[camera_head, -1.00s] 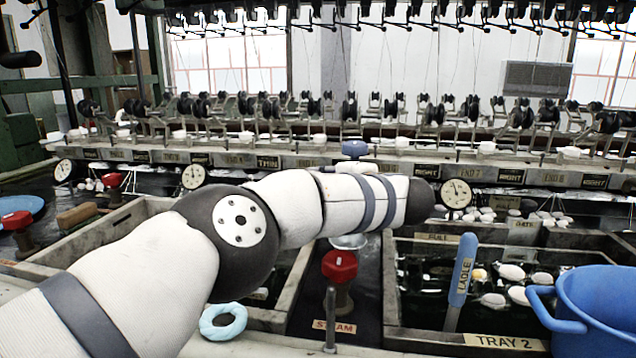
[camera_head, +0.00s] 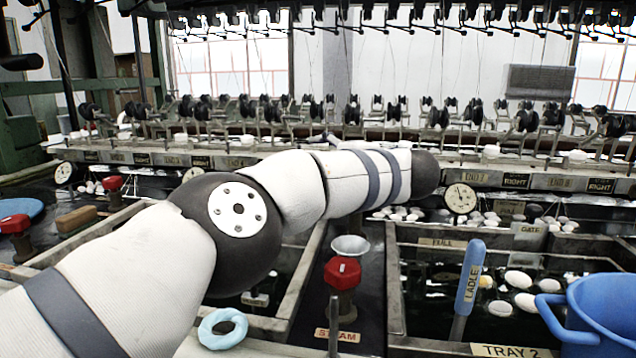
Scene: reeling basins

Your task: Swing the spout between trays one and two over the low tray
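Tray 2 (camera_head: 420,343), a grey trough of dark water marked TRAY 2, is at the right. Another grey trough (camera_head: 293,290) lies left of it, its label hidden by my arm. Between them, on a dark strip, are a red valve knob (camera_head: 342,272) marked STEAM and a grey funnel-shaped cup (camera_head: 349,246) behind it. I cannot make out the spout for certain; my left arm crosses the space behind the cup. That arm's dark end is above the far edge of tray 2. Its gripper is hidden, and my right gripper is out of view. I cannot tell which tray is the low one.
A blue pot (camera_head: 606,310) stands at the right edge. A pale blue ring (camera_head: 222,328) lies on the front ledge. A dial gauge (camera_head: 460,198) is on the machine's front.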

